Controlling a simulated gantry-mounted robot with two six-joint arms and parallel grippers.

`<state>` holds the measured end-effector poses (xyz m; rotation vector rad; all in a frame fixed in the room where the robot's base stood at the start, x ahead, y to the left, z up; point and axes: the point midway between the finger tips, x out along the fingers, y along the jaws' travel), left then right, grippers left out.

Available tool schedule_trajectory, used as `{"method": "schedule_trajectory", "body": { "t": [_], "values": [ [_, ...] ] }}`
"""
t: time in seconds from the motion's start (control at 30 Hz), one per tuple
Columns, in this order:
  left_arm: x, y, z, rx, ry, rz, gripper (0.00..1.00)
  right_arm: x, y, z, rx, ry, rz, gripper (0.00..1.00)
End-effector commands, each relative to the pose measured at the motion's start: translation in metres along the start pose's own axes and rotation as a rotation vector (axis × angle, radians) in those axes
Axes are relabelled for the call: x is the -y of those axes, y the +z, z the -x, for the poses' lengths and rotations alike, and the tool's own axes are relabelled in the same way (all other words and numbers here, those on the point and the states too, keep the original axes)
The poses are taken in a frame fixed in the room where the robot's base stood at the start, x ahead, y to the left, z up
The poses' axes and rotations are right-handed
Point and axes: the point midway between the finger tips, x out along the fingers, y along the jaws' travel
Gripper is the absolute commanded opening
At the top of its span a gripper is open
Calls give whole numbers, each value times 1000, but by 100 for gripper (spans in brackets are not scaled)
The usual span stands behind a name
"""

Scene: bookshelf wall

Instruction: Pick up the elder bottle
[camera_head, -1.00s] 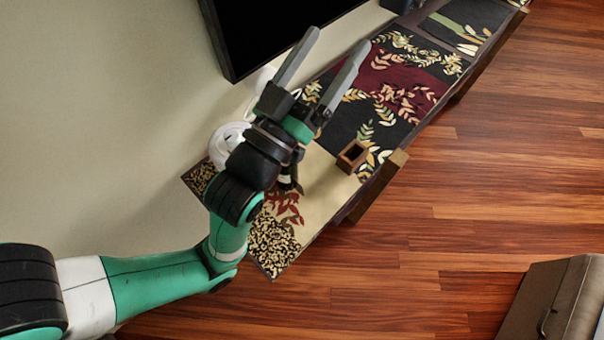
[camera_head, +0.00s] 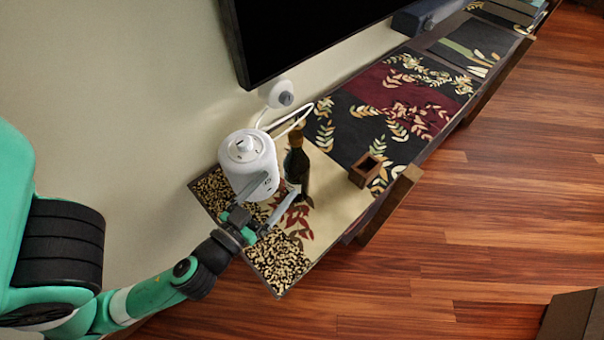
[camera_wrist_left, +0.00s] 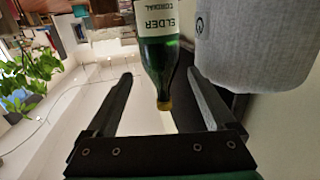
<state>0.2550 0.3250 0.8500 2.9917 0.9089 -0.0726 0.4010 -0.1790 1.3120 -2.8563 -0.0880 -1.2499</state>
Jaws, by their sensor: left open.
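The elder bottle (camera_head: 297,172) is dark green with a tan cap and stands upright on the patterned shelf top, just right of the white round device. In the left wrist view the bottle (camera_wrist_left: 158,52) appears upside down, with a label reading "ELDER CORDIAL", and its neck and cap lie in line with the gap between the fingers. My left gripper (camera_head: 267,205) is open and empty, on the near side of the bottle, with its fingers pointing toward it; it also shows in the left wrist view (camera_wrist_left: 165,95). I cannot tell whether a finger touches the bottle. My right gripper is not in view.
A white round device (camera_head: 247,158) stands close beside the bottle on the left, with a white cable behind. A small brown wooden box (camera_head: 366,170) is to the right. A black screen (camera_head: 290,35) hangs above the shelf (camera_head: 345,205). Wooden floor lies to the right.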

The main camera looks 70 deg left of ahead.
Motion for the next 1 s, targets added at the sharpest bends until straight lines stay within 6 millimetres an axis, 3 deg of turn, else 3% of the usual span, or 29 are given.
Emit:
{"method": "schedule_trajectory", "body": {
  "t": [0.23, 0.5, 0.8, 1.0],
  "values": [
    [1, -2, -8, 4, -6, -1, 88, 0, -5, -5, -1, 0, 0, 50],
    [2, -4, -56, 0, -5, 2, 88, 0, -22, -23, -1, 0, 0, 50],
    [1, -2, -73, 1, -2, -1, 88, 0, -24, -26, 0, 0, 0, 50],
    [2, -6, -106, 0, -3, 1, 88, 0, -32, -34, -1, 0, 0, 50]
  ]
}}
